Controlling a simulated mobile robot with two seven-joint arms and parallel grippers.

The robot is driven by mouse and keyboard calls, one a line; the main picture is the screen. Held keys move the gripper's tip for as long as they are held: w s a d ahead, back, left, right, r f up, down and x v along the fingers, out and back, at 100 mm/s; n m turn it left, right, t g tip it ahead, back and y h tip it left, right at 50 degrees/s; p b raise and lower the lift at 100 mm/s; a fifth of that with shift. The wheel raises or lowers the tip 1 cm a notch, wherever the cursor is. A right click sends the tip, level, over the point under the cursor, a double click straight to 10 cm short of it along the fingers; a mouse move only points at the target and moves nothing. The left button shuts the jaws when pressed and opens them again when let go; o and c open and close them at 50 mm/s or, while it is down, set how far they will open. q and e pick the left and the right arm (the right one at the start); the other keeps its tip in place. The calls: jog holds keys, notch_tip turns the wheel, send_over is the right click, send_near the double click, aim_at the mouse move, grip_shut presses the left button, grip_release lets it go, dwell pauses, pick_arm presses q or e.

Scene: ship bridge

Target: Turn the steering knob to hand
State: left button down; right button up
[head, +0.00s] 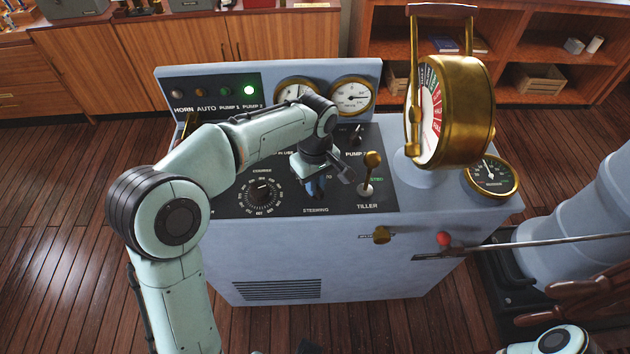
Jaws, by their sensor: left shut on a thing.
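The steering knob sits on the black panel (228,205) of the blue-grey console, just above the label STEERING. My left gripper (317,186) comes down over it from above and is shut on it. The gripper and wrist hide nearly all of the knob, so its pointer direction cannot be read. Part of a label ending in "TO" shows just right of the fingers; the hand mark is not visible. My right gripper is out of view.
A round course dial (261,195) lies left of the gripper, and the tiller lever (369,172) stands close on the right. A brass telegraph (455,112) rises at the console's right. A red-knobbed lever (444,239) is on the front.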

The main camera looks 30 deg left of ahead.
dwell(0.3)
pick_arm(q)
jog(key=c, duration=1.1)
grip_release()
jog(key=shift+c, duration=0.2)
notch_tip(320, 180, up, 13)
jog(key=p, duration=0.2)
jog(key=shift+r+p, duration=0.2)
jog(key=shift+p, duration=0.15)
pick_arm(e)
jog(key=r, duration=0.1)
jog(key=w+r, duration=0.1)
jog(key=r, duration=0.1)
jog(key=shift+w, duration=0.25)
pick_arm(q)
jog(key=shift+f, duration=0.1)
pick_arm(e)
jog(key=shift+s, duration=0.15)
